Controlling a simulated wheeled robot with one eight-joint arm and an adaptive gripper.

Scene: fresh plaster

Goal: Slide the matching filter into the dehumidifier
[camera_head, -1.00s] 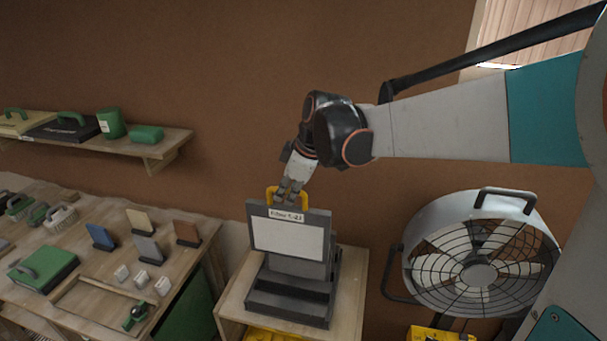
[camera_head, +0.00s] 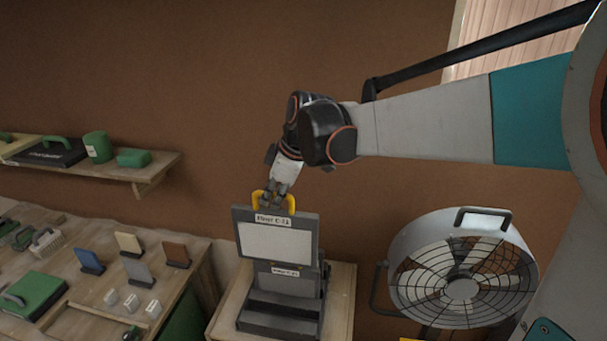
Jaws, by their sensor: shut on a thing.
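My gripper (camera_head: 274,192) is shut on the yellow handle of the filter (camera_head: 275,241), a dark-framed panel with a pale rectangular face. A white label on its top edge appears to read "Filter C-21", though the last characters are blurred. The filter is upright, in front of or above the dark grey dehumidifier (camera_head: 281,309), which has a stepped base. A second white label shows on the dehumidifier just below the filter; its text is too small to read. The filter hides the upper part of the dehumidifier, so I cannot tell whether they touch.
The dehumidifier stands on a small wooden stand (camera_head: 341,300). A large round fan (camera_head: 462,268) stands to the right. At left, a wooden workbench (camera_head: 185,290) holds brushes, sanding pads and small blocks. A wall shelf (camera_head: 150,172) with green items is above it.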

